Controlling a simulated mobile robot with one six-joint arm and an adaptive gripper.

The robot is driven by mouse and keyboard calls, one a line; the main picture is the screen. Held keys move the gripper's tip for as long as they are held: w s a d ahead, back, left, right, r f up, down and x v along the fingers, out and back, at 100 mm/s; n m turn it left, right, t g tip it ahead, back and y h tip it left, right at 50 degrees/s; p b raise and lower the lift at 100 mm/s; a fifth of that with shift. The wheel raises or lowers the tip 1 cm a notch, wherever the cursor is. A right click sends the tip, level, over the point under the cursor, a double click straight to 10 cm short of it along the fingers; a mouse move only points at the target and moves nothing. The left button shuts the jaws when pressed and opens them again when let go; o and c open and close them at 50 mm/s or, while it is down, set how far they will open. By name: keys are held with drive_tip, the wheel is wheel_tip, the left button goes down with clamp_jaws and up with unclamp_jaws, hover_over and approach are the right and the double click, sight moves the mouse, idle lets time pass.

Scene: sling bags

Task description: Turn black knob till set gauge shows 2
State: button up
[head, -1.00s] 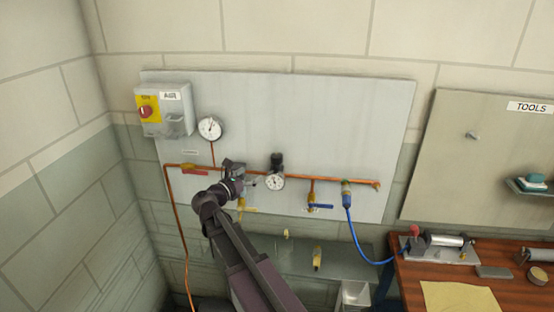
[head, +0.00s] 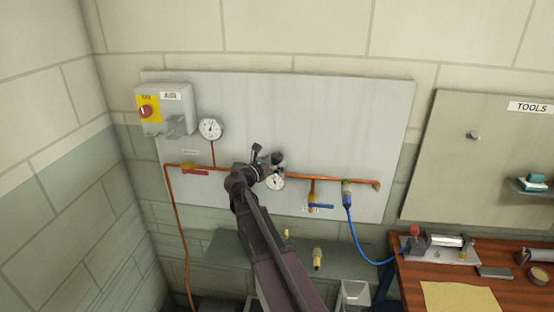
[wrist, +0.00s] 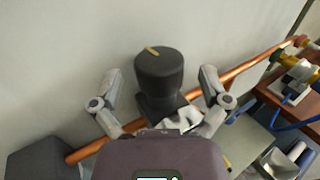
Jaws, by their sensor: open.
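The black knob (wrist: 159,78) stands upright in the wrist view, with a short yellow mark on its top. My gripper (wrist: 161,80) is open, with one finger on each side of the knob and a visible gap to both. In the head view my gripper (head: 268,160) covers most of the knob. The small white set gauge (head: 275,182) sits just below it on the copper pipe; its face is partly covered and too small to read. In the wrist view the gauge is mostly hidden behind my gripper.
A larger gauge (head: 210,129) and an air switch box (head: 165,110) are up left on the grey panel (head: 330,110). A blue-handled valve (head: 320,206) and blue hose (head: 356,235) are to the right.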

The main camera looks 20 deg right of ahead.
drive_tip(key=shift+w+d, duration=0.3)
drive_tip(key=shift+d, duration=0.35)
drive_tip(key=c, duration=1.2)
drive_tip(key=shift+o, duration=0.2)
drive_tip(key=shift+s+n+t+y, duration=0.1)
drive_tip(key=shift+n+t+y, duration=0.35)
drive_tip(key=shift+t, duration=0.25)
drive_tip(key=shift+n+t+y, duration=0.65)
drive_tip(key=shift+n+t, duration=0.3)
drive_tip(key=shift+t, duration=0.05)
drive_tip(key=n+t+y, duration=0.2)
drive_tip(key=t+y, duration=0.1)
drive_tip(key=shift+d+n, duration=0.1)
drive_tip(key=shift+n, duration=0.3)
drive_tip(key=shift+n+t+y, duration=0.95)
drive_tip(key=shift+n+y, duration=0.55)
drive_tip(key=shift+y, duration=0.75)
drive_tip(key=shift+n+t+y, duration=0.95)
drive_tip(key=shift+n+y, duration=0.55)
drive_tip(key=shift+y, duration=1.05)
